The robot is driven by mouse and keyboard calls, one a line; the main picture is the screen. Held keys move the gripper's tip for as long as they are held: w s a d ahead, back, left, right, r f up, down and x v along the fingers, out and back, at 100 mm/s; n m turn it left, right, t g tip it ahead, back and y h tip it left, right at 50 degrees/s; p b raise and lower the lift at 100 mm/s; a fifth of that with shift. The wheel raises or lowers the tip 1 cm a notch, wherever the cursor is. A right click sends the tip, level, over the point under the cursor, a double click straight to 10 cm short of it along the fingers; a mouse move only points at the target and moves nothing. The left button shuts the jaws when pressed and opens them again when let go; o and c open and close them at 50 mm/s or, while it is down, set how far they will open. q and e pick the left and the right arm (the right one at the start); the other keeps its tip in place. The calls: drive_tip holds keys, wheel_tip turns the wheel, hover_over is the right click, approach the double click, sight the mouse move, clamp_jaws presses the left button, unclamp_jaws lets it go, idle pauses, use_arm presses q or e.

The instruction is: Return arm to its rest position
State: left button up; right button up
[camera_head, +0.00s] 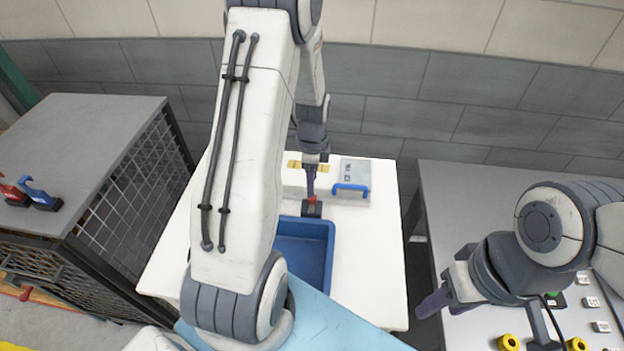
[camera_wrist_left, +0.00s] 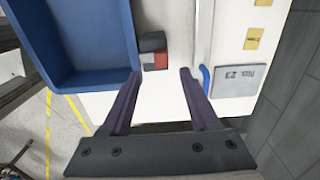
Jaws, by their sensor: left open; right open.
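My left arm reaches up and across the middle of the head view, and its gripper (camera_head: 311,188) points down over the white table (camera_head: 375,260). In the left wrist view the two fingers of this gripper (camera_wrist_left: 160,73) are apart with nothing between them. A small red and dark block (camera_wrist_left: 153,52) sits just beyond the fingertips, and it also shows below the gripper in the head view (camera_head: 312,208). I cannot tell whether they touch. My right gripper (camera_head: 440,300) is at the right of the head view, beside the grey table, and looks empty.
A blue bin (camera_head: 305,250) stands on the white table, partly hidden by my left arm. A grey plate with a blue handle (camera_head: 352,188) lies behind, near yellow pieces (camera_wrist_left: 253,38). A grey table (camera_head: 450,195) at right holds yellow parts (camera_head: 509,342). A mesh-sided cabinet (camera_head: 85,135) stands left.

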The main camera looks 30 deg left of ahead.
idle(0.3)
use_arm(q)
drive_tip(key=s+d+r+n+b, duration=0.1)
drive_tip(key=s+d+r+b, duration=0.15)
drive_tip(key=d, duration=0.65)
drive_tip(key=s+d+r+n+b, duration=0.1)
drive_tip(key=s+d+r+b, duration=0.15)
drive_tip(key=d, duration=0.65)
drive_tip(key=s+d+r+n+b, duration=0.1)
drive_tip(key=s+d, duration=0.1)
drive_tip(key=s, duration=0.3)
drive_tip(key=s+d+n+b, duration=0.1)
drive_tip(key=s+d, duration=0.2)
drive_tip(key=s, duration=0.3)
drive_tip(key=s+d+r+n+h+b, duration=0.1)
drive_tip(key=s+d, duration=0.1)
drive_tip(key=s, duration=0.3)
drive_tip(key=shift+s+d+r+n+b, duration=0.25)
drive_tip(key=shift+d+r+n+b, duration=0.05)
drive_tip(key=shift+d+r+b, duration=0.1)
